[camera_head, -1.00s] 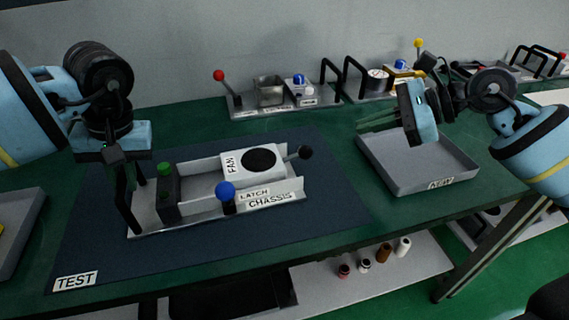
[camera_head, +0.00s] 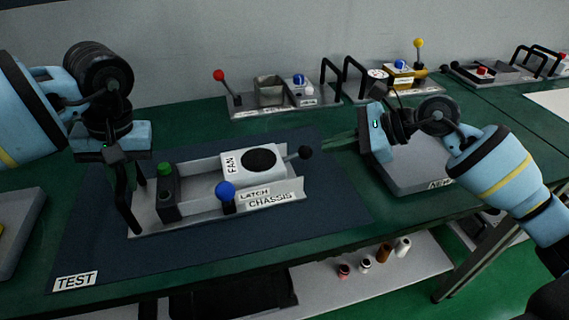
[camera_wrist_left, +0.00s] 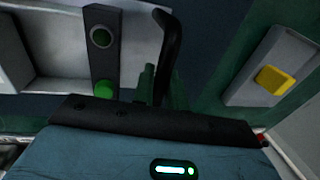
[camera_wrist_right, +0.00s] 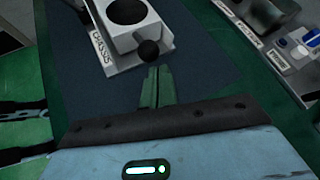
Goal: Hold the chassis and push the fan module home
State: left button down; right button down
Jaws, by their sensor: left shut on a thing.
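The chassis (camera_head: 285,197) is a light grey tray lying on the dark blue test mat. The fan module (camera_head: 236,178), a white block with a black disc, sits inside it, with a gap between it and the dark block with the green button (camera_head: 166,190). My left gripper (camera_wrist_left: 150,78) is shut on the black handle (camera_head: 122,200) at the chassis's left end. My right gripper (camera_head: 328,141) is empty, its green fingers together, to the right of the chassis. In the right wrist view its fingertips (camera_wrist_right: 153,72) point toward the black ball knob (camera_wrist_right: 149,49) at the chassis's right end, apart from it.
A blue latch knob (camera_head: 226,190) stands at the chassis's front edge. A grey tray (camera_head: 405,182) lies under my right arm. Fixtures with a red-knobbed lever (camera_head: 219,77) and black handles line the back. The mat's front is clear.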

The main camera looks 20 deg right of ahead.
jog(key=shift+w+a+f, duration=0.25)
jog(key=shift+a+f, duration=0.15)
jog(key=shift+f, duration=0.05)
jog(key=shift+w+a+f, duration=0.2)
jog(key=shift+a+f, duration=0.15)
jog(key=shift+f, duration=0.1)
jog(key=shift+a, duration=0.15)
dwell(1.4)
